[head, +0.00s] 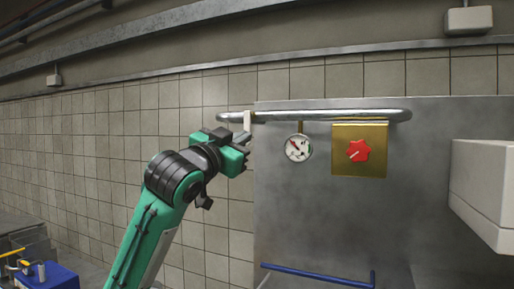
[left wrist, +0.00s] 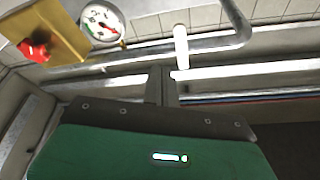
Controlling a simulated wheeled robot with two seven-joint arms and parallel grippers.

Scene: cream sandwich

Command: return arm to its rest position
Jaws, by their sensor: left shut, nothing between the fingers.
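My left arm (head: 145,232) reaches up from the bottom of the head view, green with black joints. My left gripper (head: 246,138) is raised near the left end of the metal pipe (head: 330,115), in front of the tiled wall. It is shut and empty. In the left wrist view its dark fingers (left wrist: 161,84) are together, just below a white fitting (left wrist: 181,47) on the pipe. I cannot tell whether they touch it. My right gripper is in neither view.
A round gauge (head: 298,148) and a brass box with a red knob (head: 359,151) sit below the pipe on a grey metal panel (head: 420,190). A white box (head: 487,187) juts out at right. A blue rail (head: 318,277) and a blue box (head: 48,277) are lower down.

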